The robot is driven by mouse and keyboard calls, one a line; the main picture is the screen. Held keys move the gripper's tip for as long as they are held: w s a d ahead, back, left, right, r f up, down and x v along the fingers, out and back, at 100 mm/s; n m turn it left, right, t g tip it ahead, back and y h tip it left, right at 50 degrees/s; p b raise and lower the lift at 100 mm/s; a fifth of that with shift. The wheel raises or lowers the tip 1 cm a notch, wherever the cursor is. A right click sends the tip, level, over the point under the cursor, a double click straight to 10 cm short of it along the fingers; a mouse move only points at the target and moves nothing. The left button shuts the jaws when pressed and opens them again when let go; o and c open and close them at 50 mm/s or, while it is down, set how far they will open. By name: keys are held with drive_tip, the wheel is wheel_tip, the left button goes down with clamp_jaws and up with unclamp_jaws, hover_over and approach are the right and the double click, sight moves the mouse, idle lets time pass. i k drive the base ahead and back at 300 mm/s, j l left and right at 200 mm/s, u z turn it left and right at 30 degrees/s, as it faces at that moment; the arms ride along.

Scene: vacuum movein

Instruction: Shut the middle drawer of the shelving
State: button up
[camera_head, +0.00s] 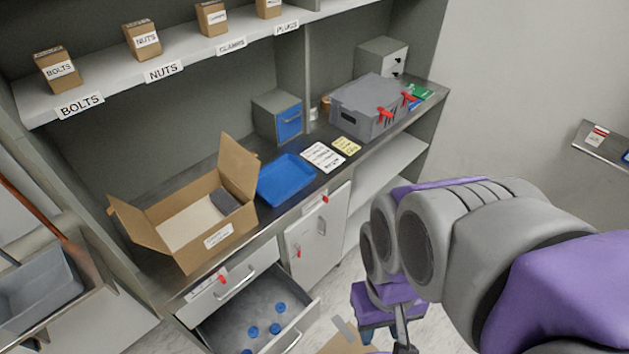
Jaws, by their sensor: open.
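An open drawer (298,328) sticks out of the shelving's base, just below the shut top drawer (232,285). It looks like the middle one, but what lies beneath it is out of view. Several blue round-topped items (280,307) are inside it. Its front bears a handle near the bottom edge of the picture, and its lower part is cut off. My gripper (376,334) is open at the lower middle, to the right of the drawer front and apart from it in the picture. Part of the gripper is hidden by my arm or cut off.
A cabinet door (318,245) with red tags is right of the drawers. The counter holds an open cardboard box (190,243), a blue tray (287,180) and a grey case (362,105). A cardboard piece (345,345) lies low near my gripper. A grey bin (40,290) is at left.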

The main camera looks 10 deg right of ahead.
sight(225, 332)
drive_tip(key=k+j+u, duration=0.1)
drive_tip(key=k+u, duration=0.25)
drive_tip(key=k+j+u, duration=0.1)
drive_tip(key=u, duration=0.2)
drive_tip(key=k+j+z, duration=0.1)
drive_tip(key=k+j, duration=0.15)
drive_tip(key=k, duration=0.15)
